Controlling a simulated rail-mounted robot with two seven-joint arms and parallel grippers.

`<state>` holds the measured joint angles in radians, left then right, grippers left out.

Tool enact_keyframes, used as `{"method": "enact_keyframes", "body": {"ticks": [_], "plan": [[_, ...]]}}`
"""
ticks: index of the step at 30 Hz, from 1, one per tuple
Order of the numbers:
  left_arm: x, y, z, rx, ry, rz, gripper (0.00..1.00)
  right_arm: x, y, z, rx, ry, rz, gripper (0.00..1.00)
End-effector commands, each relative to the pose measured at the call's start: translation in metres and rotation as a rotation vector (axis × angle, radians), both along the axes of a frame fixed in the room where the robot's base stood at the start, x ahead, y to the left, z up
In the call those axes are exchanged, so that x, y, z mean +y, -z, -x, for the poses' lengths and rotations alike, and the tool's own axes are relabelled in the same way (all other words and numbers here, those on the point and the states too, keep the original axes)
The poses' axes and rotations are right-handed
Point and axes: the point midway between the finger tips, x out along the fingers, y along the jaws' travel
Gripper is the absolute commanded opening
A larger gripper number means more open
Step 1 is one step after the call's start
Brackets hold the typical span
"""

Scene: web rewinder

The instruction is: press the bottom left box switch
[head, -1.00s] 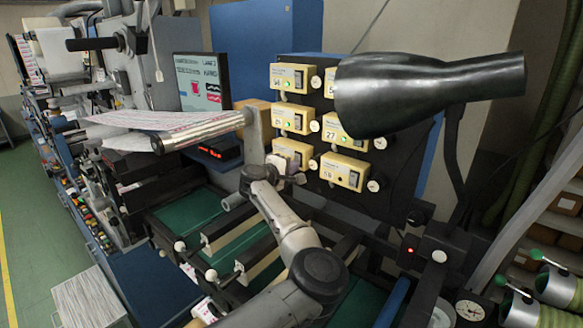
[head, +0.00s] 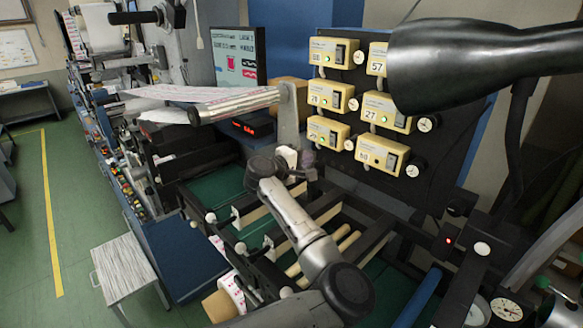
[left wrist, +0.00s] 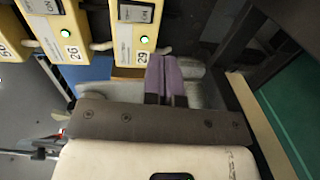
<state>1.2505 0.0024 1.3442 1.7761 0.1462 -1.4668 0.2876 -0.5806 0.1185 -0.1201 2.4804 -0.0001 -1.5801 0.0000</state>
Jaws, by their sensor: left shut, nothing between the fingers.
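The bottom left box (head: 327,132) is yellow with a dark rocker switch and is the lowest of the left column on the dark panel. My left gripper (head: 303,163) is below and left of it in the head view, apart from it in the picture. In the left wrist view its purple fingers (left wrist: 165,78) are shut together and empty. A yellow box (left wrist: 135,35) with a dark switch and a lit green lamp is just beyond the fingertips there. I cannot tell whether they touch it. My right gripper is not in view.
Other yellow switch boxes (head: 332,95) fill the panel (head: 440,150). A large dark cone-shaped part (head: 470,62) hangs over the panel's right side. A metal roller (head: 237,104) with printed web is left of my gripper. Rails and rods (head: 330,205) lie below.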

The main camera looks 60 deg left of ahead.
Motion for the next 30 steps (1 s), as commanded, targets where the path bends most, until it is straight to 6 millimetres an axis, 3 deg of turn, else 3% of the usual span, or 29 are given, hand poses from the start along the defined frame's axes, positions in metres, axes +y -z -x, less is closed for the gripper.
{"method": "enact_keyframes", "body": {"ticks": [3, 10, 30], "plan": [[-0.005, 0.003, 0.019, 0.002, -0.001, -0.001, 0.00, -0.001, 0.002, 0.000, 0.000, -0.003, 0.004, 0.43], [-0.011, 0.006, 0.042, 0.001, 0.000, -0.001, 0.00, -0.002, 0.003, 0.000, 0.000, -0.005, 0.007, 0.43], [-0.013, 0.006, 0.048, 0.000, 0.001, 0.000, 0.00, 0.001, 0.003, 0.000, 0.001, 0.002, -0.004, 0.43]]}}
